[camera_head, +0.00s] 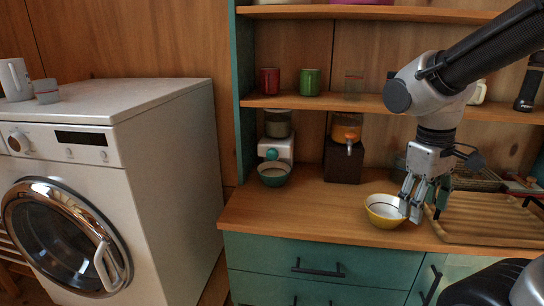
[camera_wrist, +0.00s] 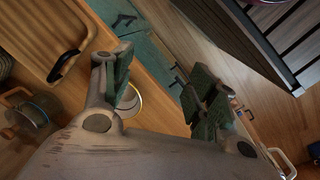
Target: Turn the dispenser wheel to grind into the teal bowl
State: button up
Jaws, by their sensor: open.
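The white dispenser (camera_head: 287,148) stands at the back left of the counter, with a teal wheel (camera_head: 272,154) on its front and a clear hopper (camera_head: 278,123) on top. My gripper (camera_head: 424,208) is open and empty, pointing down at the right of the counter, well away from the dispenser. In the wrist view its two fingers (camera_wrist: 160,92) are spread apart. The wheel and teal bowl cannot be made out in the wrist view.
A yellow bowl (camera_head: 379,216) stands close left of my gripper. A dark dispenser (camera_head: 342,164) with orange contents stands at the counter's back. A ribbed wooden tray (camera_head: 482,220) lies at right. A shelf (camera_head: 320,101) with mugs runs above. The counter's front left is clear.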

aim_at(272, 155)
jog(key=w+a+f+n+h, duration=0.1)
jog(key=w+f+n+h, duration=0.3)
jog(key=w+n+h, duration=0.4)
jog(key=w+a+f+n+t, duration=0.2)
jog(key=w+a+n+t, duration=0.2)
jog(key=w+a+n, duration=0.1)
jog(key=w+a+f+n+t, duration=0.2)
jog(key=w+a+n+t, duration=0.2)
jog(key=w+a, duration=0.3)
jog(key=w+a+f+n+t, duration=0.2)
jog(key=w+a+n+t, duration=0.3)
jog(key=a, duration=0.3)
jog(key=shift+w+a+f+n+y, duration=0.1)
jog(key=shift+w+a+n+y, duration=0.1)
jog(key=shift+w+n, duration=0.25)
jog(key=shift+w+a+f+n+y, duration=0.1)
jog(key=shift+w+a+n, duration=0.05)
jog(key=shift+w+n, duration=0.3)
jog(key=a, duration=0.1)
jog(key=w+a+n+t+y, duration=0.1)
jog(key=a, duration=0.1)
jog(key=a+r+n+t+y, duration=0.1)
jog(key=shift+w+a, duration=0.25)
jog(key=shift+w, duration=0.05)
jog(key=a+r+n+t+y, duration=0.3)
jog(key=a, duration=0.3)
jog(key=x, duration=0.8)
jog(key=shift+w, duration=0.2)
